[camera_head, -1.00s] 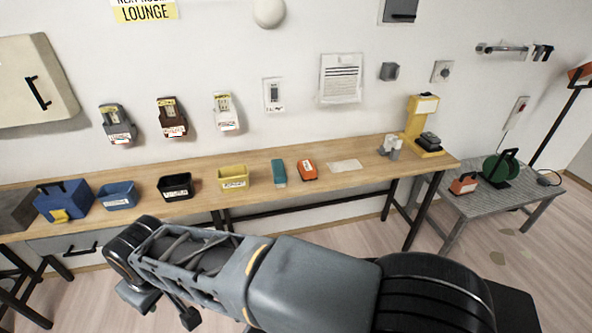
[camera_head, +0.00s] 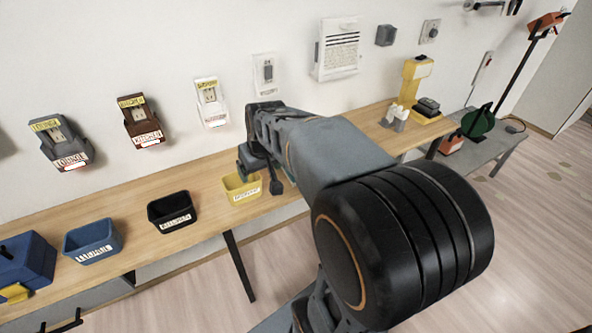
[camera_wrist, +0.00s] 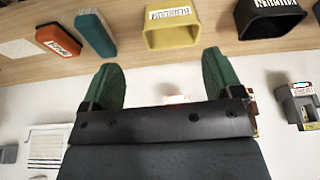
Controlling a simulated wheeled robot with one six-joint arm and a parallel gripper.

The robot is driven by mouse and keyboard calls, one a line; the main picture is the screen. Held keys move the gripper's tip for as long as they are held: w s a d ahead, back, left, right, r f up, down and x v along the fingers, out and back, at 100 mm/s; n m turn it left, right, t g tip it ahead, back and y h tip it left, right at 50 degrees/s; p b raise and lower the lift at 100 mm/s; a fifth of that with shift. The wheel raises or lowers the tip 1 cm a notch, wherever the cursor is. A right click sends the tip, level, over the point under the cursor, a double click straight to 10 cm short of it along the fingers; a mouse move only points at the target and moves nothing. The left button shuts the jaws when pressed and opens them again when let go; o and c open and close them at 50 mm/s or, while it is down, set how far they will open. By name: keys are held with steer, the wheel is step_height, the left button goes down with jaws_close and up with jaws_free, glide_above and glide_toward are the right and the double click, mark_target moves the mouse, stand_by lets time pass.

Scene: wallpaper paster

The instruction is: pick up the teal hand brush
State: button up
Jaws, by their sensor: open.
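The teal hand brush (camera_wrist: 96,33) lies on the wooden bench in the wrist view, toward the upper left, between an orange block and the yellow bin. In the head view it is hidden behind my arm. My gripper (camera_wrist: 160,82) has two green fingers spread apart with nothing between them. The fingers are apart from the brush, which lies beyond the left one in the wrist view. In the head view my gripper is over the bench near the yellow bin, partly hidden by its own wrist.
The yellow bin (camera_head: 242,188), black bin (camera_head: 171,211) and blue bin (camera_head: 91,241) stand in a row on the bench (camera_head: 130,190). An orange labelled block (camera_wrist: 58,40) lies next to the brush. Wall-mounted holders (camera_head: 141,122) hang behind. A yellow stand (camera_head: 414,92) is at the right.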

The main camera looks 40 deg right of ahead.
steer(key=shift+m+h, duration=0.3)
steer(key=shift+m, duration=0.5)
steer(key=w+d+f, duration=0.2)
steer(key=d, duration=0.3)
steer(key=w+d+f+b, duration=0.1)
steer(key=w+d+f, duration=0.1)
steer(key=d, duration=0.4)
steer(key=w+d+f+b, duration=0.1)
steer(key=w+d+f, duration=0.1)
steer(key=w+d, duration=0.2)
steer(key=shift+d, duration=0.8)
steer(key=x, duration=0.2)
steer(key=d+x, duration=0.1)
steer(key=x, duration=0.5)
steer(key=shift+w+d+r+b, duration=0.15)
steer(key=shift+w+d+b, duration=0.05)
steer(key=shift+b, duration=0.1)
steer(key=shift+x, duration=3.2)
steer(key=shift+w+r, duration=0.1)
steer(key=shift+w, duration=0.05)
steer(key=shift+c, duration=0.2)
steer(key=c, duration=1)
